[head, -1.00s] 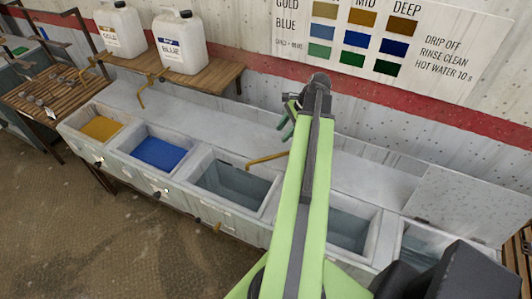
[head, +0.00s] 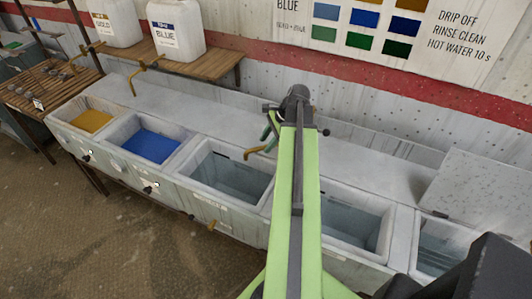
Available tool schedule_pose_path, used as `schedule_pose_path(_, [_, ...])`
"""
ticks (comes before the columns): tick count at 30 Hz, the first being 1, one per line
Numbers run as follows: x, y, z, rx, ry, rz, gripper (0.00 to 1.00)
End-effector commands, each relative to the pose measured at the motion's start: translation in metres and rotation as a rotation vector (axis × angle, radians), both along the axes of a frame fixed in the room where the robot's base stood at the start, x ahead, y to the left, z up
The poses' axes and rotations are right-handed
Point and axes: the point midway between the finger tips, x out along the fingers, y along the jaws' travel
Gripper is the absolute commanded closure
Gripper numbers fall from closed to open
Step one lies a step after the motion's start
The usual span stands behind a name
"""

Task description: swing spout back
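A brass spout (head: 257,151) reaches out over the back edge of the third basin from the left; its right end is hidden behind my arm. My gripper (head: 268,132) shows only in part at the far end of my green arm, just above and behind the third basin's spout. I cannot tell whether it touches that spout, and its fingers are too small and hidden to read.
A row of basins runs along the wall: yellow (head: 88,119), blue (head: 150,145), then water-filled ones (head: 232,176). A raised lid (head: 480,190) stands at the right. A blue-labelled jug (head: 177,30) stands on the wooden shelf. The floor in front is clear.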

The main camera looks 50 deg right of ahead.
Motion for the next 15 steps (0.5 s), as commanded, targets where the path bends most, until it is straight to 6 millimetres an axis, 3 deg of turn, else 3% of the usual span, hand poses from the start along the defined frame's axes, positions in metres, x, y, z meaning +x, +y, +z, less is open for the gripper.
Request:
schedule_pose_path(3, [0.0037,0.0026,-0.012,0.0,0.0,0.001,0.6])
schedule_pose_path(12, [0.0047,0.0032,-0.0115,0.0,-0.001,0.0,0.6])
schedule_pose_path(15, [0.0045,0.0032,-0.0114,0.0,-0.001,0.0,0.71])
